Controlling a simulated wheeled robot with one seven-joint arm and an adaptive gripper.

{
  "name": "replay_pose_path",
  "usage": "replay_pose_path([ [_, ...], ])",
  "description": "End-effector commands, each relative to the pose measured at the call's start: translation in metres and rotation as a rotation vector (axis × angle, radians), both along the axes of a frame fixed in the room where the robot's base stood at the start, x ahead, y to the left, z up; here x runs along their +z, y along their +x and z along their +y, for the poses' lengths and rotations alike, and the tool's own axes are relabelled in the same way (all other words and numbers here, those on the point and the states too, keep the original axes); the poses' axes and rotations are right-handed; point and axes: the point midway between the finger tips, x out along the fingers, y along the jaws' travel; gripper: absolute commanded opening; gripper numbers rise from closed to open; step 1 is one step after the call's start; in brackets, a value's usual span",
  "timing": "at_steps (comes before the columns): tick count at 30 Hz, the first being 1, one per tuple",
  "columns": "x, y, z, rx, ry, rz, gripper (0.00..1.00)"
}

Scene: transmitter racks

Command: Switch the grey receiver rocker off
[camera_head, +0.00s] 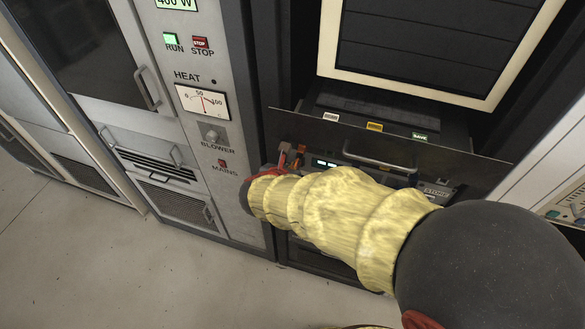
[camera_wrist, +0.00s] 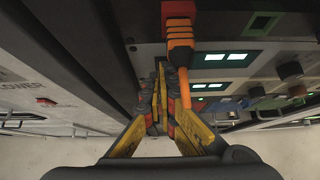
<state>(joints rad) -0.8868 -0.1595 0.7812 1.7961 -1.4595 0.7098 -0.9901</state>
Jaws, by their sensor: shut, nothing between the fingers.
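The fingertips are close to the panel, just left of an orange plug (camera_wrist: 180,12) with an orange cable (camera_wrist: 181,50). I cannot tell whether they touch the panel. I cannot make out the grey receiver rocker in either view; the fingers, plug and cable cover part of the panel. In the head view my yellow-sleeved arm hides much of the rack front, and the lit green displays (camera_head: 325,162) show just beyond it.
Dark knobs (camera_wrist: 289,70) and more lit displays (camera_wrist: 213,87) are right of the cable. A dark shelf edge (camera_head: 460,155) juts out above the units. Left stands a grey cabinet with a HEAT meter (camera_head: 203,102) and RUN button (camera_head: 170,38). The floor (camera_head: 90,260) at front left is clear.

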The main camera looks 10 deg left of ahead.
Motion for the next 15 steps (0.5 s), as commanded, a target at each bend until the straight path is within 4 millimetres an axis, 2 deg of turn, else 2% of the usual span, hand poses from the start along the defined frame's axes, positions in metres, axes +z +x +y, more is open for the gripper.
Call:
replay_pose_path([
  [8,0.002,0.0,0.0,0.0,0.0,-0.001,0.0],
  [15,0.011,0.0,0.0,-0.001,0.001,-0.001,0.0],
])
